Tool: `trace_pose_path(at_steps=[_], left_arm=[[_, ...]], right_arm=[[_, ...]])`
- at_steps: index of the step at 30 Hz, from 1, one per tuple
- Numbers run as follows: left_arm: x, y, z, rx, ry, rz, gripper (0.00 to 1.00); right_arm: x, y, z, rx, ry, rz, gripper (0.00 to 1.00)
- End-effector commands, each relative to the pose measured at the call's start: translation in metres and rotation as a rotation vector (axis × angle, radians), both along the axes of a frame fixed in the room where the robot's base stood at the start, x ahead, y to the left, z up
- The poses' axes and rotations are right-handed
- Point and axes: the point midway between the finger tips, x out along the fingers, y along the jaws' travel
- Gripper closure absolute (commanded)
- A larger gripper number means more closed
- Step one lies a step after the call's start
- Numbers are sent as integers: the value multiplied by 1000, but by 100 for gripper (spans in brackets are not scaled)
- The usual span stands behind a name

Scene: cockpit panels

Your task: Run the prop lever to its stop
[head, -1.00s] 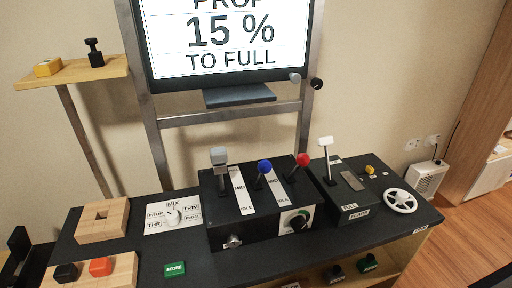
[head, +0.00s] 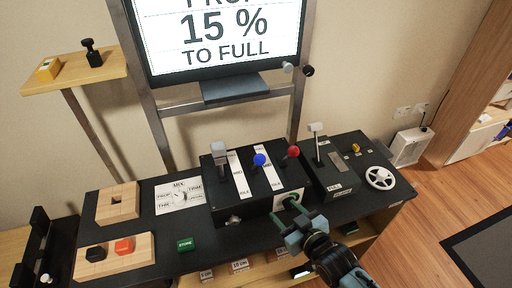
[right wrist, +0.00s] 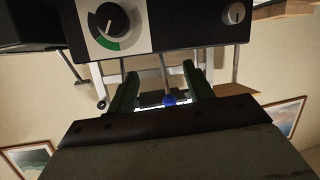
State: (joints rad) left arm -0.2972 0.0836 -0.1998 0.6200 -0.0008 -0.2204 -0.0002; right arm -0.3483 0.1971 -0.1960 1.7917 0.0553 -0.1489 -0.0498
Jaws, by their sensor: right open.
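The prop lever appears to be the blue-knobbed one (head: 259,160), the middle lever on the black quadrant box (head: 228,214). It stands between a grey-headed lever (head: 218,150) and a red-knobbed lever (head: 293,151). The screen (head: 222,40) reads 15 % TO FULL, with the top word cut off. My right gripper (head: 284,209) is open and empty at the front right of the box, below the blue knob and apart from it. In the right wrist view the blue knob (right wrist: 168,100) appears between the two open fingers, farther off. My left gripper is not in view.
A round dial (right wrist: 105,20) on the box's front is close to my right gripper. A white-topped lever (head: 316,128) and a white wheel (head: 380,177) stand to the right. A selector card (head: 180,196), a green STORE block (head: 186,244) and wooden blocks (head: 117,203) lie left.

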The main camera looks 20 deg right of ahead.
Motion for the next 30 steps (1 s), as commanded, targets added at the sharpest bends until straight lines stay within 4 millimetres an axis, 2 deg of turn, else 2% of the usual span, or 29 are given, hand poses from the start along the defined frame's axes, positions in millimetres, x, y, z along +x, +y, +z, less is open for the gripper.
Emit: trace_pose_path(at_steps=[1, 3, 6, 8, 14, 24, 30], left_arm=[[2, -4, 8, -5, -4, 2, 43], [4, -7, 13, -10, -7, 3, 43], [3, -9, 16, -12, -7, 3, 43], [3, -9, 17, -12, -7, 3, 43], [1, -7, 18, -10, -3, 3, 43], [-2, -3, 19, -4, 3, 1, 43], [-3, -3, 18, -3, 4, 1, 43]], right_arm=[[8, 3, 28, 14, -78, 11, 48], [14, 6, 56, 31, -172, 23, 48], [19, 8, 82, 49, -263, 35, 48], [21, 9, 90, 55, -293, 39, 48], [41, 14, 93, 59, -310, 40, 48], [108, 32, 93, 59, -308, 40, 48], [136, 40, 92, 58, -306, 40, 48]])
